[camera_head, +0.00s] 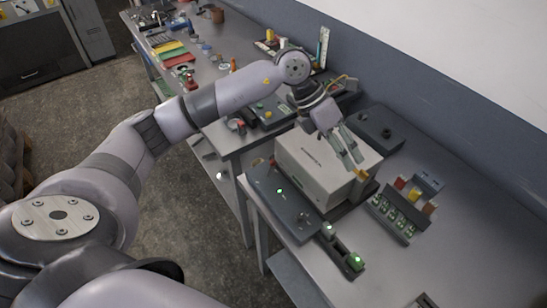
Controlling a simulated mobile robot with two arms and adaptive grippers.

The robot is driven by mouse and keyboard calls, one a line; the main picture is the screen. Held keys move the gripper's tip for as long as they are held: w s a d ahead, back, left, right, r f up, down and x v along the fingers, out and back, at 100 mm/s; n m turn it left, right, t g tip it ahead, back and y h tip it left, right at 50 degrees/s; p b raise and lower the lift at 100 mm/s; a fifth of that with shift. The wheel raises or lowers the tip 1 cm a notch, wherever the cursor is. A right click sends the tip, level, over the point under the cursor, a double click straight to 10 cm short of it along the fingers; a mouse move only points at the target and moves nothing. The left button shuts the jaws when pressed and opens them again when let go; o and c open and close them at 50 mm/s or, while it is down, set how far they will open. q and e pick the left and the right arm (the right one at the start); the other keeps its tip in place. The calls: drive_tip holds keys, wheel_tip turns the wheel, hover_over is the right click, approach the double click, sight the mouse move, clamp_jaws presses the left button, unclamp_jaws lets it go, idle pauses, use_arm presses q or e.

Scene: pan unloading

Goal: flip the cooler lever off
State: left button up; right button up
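A pale box-shaped unit (305,168) with small dark lettering on its front stands on the right-hand bench. A small orange-yellow piece (362,175) shows at its right side, just below my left fingertips; it may be the cooler lever, but it is too small to tell which way it is set. My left gripper (354,163) reaches over the top of the unit and points down to the right. Its two fingers are apart, with no object visible between them. Whether a fingertip touches the orange-yellow piece cannot be told. My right gripper is not in view.
A dark panel (283,203) with a lit green spot lies before the unit. Green-lit blocks (354,261) sit at the bench's front edge. A rack with several green parts (393,216) stands to the right. The bench (460,250) is mostly clear at far right.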

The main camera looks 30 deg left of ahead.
use_arm(q)
drive_tip(key=w+a+n+y, duration=0.15)
drive_tip(key=a+y, duration=0.35)
drive_tip(key=a, duration=0.7)
drive_tip(key=r+g+y, duration=0.1)
drive_tip(key=r+y, duration=0.1)
drive_tip(key=y, duration=0.1)
hover_over(273, 160)
wheel_tip(273, 160, down, 16)
drive_tip(key=p, duration=0.6)
drive_tip(key=shift+r, duration=0.1)
drive_tip(key=shift+s+f, duration=0.1)
drive_tip(key=shift+f, duration=0.45)
clamp_jaws()
